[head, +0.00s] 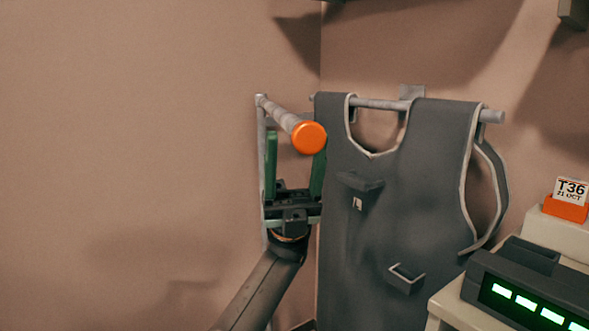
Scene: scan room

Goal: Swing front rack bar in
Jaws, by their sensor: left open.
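The front rack bar (279,113) is a grey bar with an orange end cap (309,138). It juts out from an upright post (262,150) near the room corner, its orange end toward me. My left gripper (295,148) is open, its two green fingers pointing up. One finger is on each side of the bar in the picture, just below and around the orange end. I cannot tell whether either finger touches the bar. My right gripper is not in view.
A dark grey apron (400,200) hangs from a second bar (385,104) on the wall, right beside my gripper. A dark device with green lights (530,299) stands on a pale cabinet (450,306) at lower right, near an orange sign holder (565,207). The left side is clear wall.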

